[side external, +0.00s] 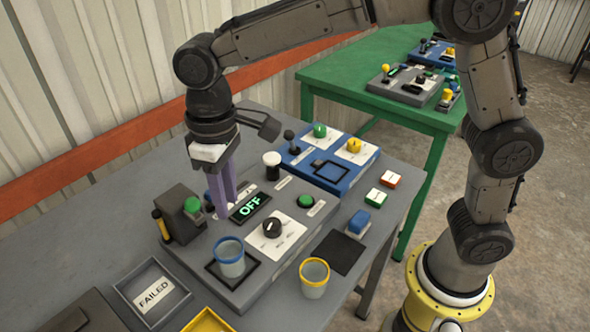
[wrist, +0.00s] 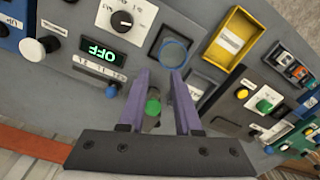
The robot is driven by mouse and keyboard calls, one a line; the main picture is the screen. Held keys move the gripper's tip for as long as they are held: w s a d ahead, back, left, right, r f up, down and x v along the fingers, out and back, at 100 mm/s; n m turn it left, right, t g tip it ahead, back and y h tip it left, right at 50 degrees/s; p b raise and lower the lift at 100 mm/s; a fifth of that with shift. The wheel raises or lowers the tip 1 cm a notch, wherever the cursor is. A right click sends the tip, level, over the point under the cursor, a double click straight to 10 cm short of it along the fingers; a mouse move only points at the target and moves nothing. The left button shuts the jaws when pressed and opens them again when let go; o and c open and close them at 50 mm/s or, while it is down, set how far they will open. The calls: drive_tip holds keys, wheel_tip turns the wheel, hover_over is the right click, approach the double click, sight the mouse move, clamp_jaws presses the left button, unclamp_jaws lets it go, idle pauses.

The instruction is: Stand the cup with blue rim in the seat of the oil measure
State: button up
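The cup with blue rim (side external: 230,258) stands upright within the black square seat (side external: 249,276) on the grey console (side external: 262,290), which I take to be the oil measure. The cup also shows in the wrist view (wrist: 173,54), inside the black square frame (wrist: 157,44). My gripper (side external: 223,212) points down above the console, behind the cup and apart from it. In the wrist view my gripper (wrist: 159,74) has its two purple fingers spread with nothing held between them. A green button (wrist: 153,107) shows beyond the gap.
A yellow-rimmed cup (side external: 314,278) stands right of the console. The FAILED tray (side external: 125,293) and a yellow tray (side external: 193,325) lie on the left. A dark block with a green button (side external: 180,228) stands close left of my fingers. The lit display reads OFF (side external: 250,207).

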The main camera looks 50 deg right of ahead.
drive_tip(key=s+d+r+m+t, duration=0.25)
drive_tip(key=s+d, duration=0.35)
drive_tip(key=d, duration=0.3)
drive_tip(key=s+d+r+m+t, duration=0.1)
drive_tip(key=s+d+r, duration=0.4)
drive_tip(key=d, duration=0.4)
drive_tip(key=s+d+f+m+t, duration=0.1)
drive_tip(key=s+d+f, duration=0.3)
drive_tip(key=s, duration=0.4)
drive_tip(key=shift+f+t, duration=0.2)
drive_tip(key=shift+t, duration=0.35)
